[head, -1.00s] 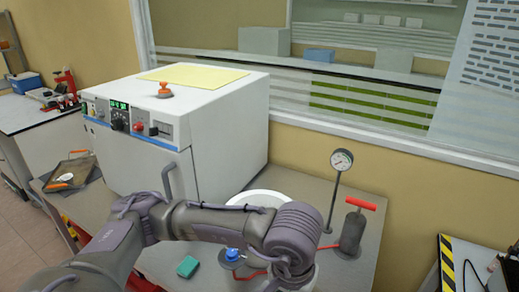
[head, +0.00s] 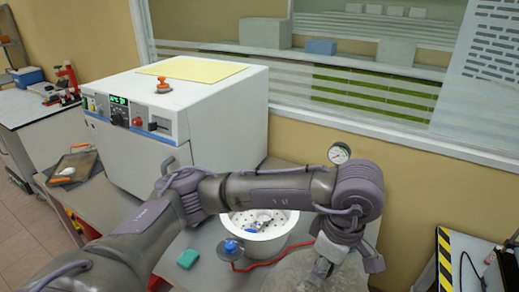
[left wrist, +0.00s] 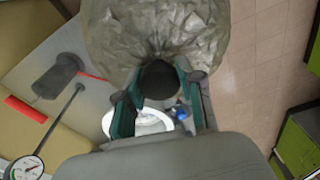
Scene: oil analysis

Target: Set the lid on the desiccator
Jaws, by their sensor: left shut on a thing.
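The desiccator (head: 262,249) is a white round bowl, open at the top, on the grey bench. A perforated white plate with a small blue and metallic item shows inside. The lid (head: 292,274) is a translucent greyish dome at the bottom of the head view, in front and to the right of the bowl, apart from it. My left gripper (left wrist: 158,85) is shut on the lid's black knob (left wrist: 160,77); the dome (left wrist: 155,30) fills the top of the left wrist view. Part of the desiccator (left wrist: 152,122) shows between the fingers. My right gripper is not in view.
A white oven (head: 225,120) stands left of the bowl. A blue-knobbed fitting (head: 232,246) with a red hose and a green block (head: 188,258) lie nearby. The gauge (head: 339,153) stands behind my arm; a hand pump (left wrist: 58,76) shows in the left wrist view.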

